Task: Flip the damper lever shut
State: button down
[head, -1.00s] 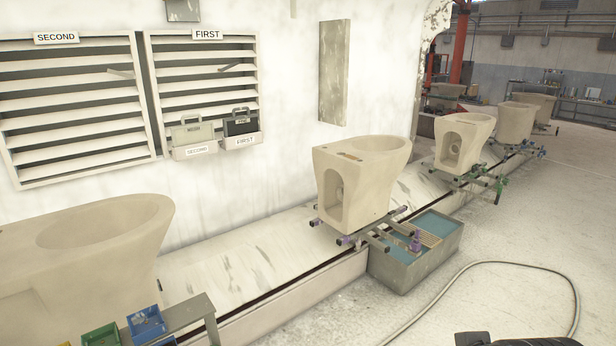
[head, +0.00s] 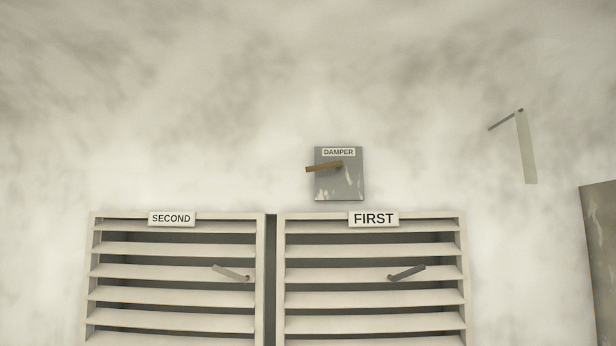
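The damper plate (head: 340,187) is a grey, worn square on the wall, with a white label reading DAMPER at its top. The damper lever (head: 323,168) is a brownish bar on this plate. It points left and slightly down, and its end sticks out past the plate's left edge. My gripper is not in view.
Two louvred panels sit below the plate, labelled SECOND (head: 172,219) and FIRST (head: 373,219). Each has a small lever, one on the left panel (head: 230,273) and one on the right panel (head: 407,272). A pale bracket (head: 527,147) with a thin arm is at the upper right. A grey panel (head: 602,255) stands at the right edge.

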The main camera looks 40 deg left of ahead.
aim_at(338, 164)
jog(key=i+j, duration=0.15)
jog(key=j, duration=0.25)
jog(key=i+j+z, duration=0.1)
jog(key=j, duration=0.3)
jog(key=i+j, duration=0.2)
jog(key=j, duration=0.2)
jog(key=i+j, duration=0.15)
jog(key=j, duration=0.25)
jog(key=z, duration=0.05)
